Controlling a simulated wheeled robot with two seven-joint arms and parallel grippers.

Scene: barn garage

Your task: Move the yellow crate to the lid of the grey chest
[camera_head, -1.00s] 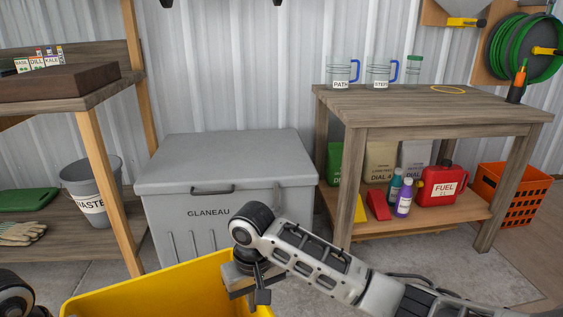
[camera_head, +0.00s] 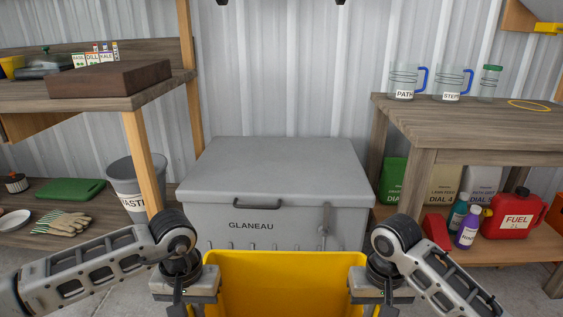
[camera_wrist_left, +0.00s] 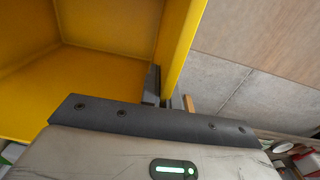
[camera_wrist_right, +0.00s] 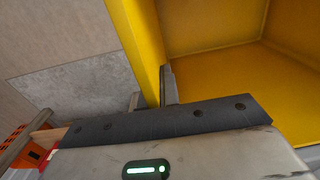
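The yellow crate (camera_head: 285,285) is held in front of me at the bottom of the head view, between my two arms. It looks empty in the wrist views (camera_wrist_left: 85,80) (camera_wrist_right: 235,70). My left gripper (camera_head: 190,296) is shut on its left wall, and my right gripper (camera_head: 378,296) is shut on its right wall; each wall passes between the fingers. The grey chest (camera_head: 270,237), marked GLANEAU, stands straight ahead beyond the crate. Its lid (camera_head: 280,170) is closed and bare. The crate overlaps the lower chest front in view; the crate's underside is hidden.
A wooden shelf (camera_head: 110,103) with a waste bin (camera_head: 130,190) stands left of the chest. A wooden table (camera_head: 460,125) stands to the right, with mugs (camera_head: 405,83) on top and a red fuel can (camera_head: 515,214) below. The space above the lid is clear.

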